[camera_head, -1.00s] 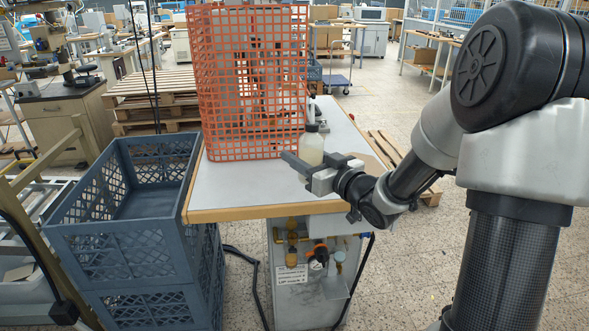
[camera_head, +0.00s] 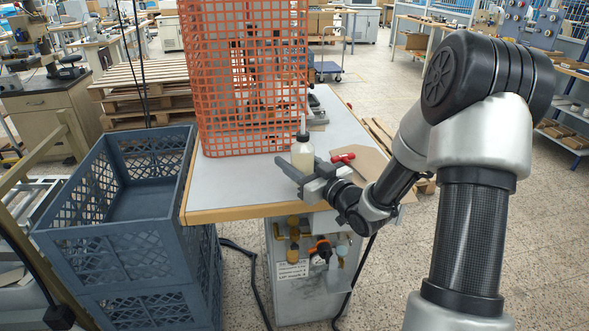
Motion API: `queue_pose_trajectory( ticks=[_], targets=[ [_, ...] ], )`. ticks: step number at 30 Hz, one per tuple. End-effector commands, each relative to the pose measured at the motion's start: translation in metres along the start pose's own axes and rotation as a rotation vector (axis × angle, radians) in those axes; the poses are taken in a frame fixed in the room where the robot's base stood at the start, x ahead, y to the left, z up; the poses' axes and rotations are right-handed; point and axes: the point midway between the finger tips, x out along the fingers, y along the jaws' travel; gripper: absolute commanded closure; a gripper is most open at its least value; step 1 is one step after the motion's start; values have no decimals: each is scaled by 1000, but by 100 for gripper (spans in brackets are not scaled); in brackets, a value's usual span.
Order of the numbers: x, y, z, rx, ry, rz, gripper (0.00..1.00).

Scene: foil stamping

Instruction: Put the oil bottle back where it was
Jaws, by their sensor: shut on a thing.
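The oil bottle (camera_head: 303,154) is a small translucent bottle with pale yellowish content, a dark collar and a thin upright nozzle. It stands upright between the fingers of my gripper (camera_head: 302,172), which is shut on it. The gripper reaches in from the right over the front right part of the white worktable (camera_head: 232,186). The fingers hide the bottle's lower part, so I cannot tell whether its base touches the tabletop.
An orange mesh guard (camera_head: 240,140) stands on the table just left of and behind the bottle. A red-handled tool (camera_head: 343,157) and a brown board (camera_head: 362,163) lie to the right. Blue-grey crates (camera_head: 120,250) stand stacked left of the table. The table's front left is clear.

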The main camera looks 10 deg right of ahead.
Motion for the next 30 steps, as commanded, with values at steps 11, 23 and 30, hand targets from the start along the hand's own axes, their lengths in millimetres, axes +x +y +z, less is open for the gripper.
queue_pose_trajectory(
  ticks=[11,23,30],
  targets=[
    [0,0,20,0,2,0,89],
    [0,0,24,1,0,0,37],
    [0,0,21,1,0,0,37]
  ],
)
